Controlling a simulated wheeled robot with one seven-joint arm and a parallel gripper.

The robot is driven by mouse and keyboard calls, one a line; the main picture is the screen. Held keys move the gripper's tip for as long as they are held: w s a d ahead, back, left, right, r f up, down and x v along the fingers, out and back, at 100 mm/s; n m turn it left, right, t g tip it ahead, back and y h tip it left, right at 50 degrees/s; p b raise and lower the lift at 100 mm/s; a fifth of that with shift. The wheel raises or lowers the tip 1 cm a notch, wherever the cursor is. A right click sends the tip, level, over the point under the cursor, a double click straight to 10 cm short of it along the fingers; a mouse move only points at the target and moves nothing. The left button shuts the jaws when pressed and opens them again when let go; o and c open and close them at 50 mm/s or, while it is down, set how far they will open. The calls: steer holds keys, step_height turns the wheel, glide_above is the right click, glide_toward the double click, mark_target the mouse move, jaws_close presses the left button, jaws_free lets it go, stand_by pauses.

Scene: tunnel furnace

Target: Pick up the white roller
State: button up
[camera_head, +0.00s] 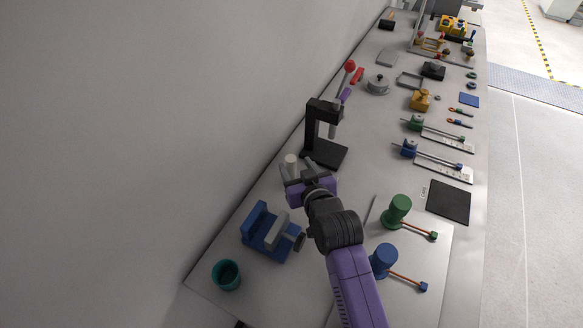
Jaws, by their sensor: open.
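A small off-white cylinder (291,160), which looks like the white roller, stands upright near the wall side of the bench. My purple and grey gripper (296,172) reaches over the bench right at it. The jaws are open, and the cylinder shows at the fingertips. I cannot tell whether it is between the fingers or just beyond them. The gripper hides the lower part of the cylinder and the bench under it.
A black press-like stand (325,155) is close to the right of my gripper. A blue vise (270,232) and a teal cup (227,274) are in front of it. The wall borders the bench's left.

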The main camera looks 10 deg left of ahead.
mark_target(292, 164)
steer(key=shift+p+x, duration=0.4)
steer(key=shift+x, duration=1.9)
steer(key=shift+s+a+f, duration=0.1)
steer(key=shift+s, duration=0.05)
jaws_close()
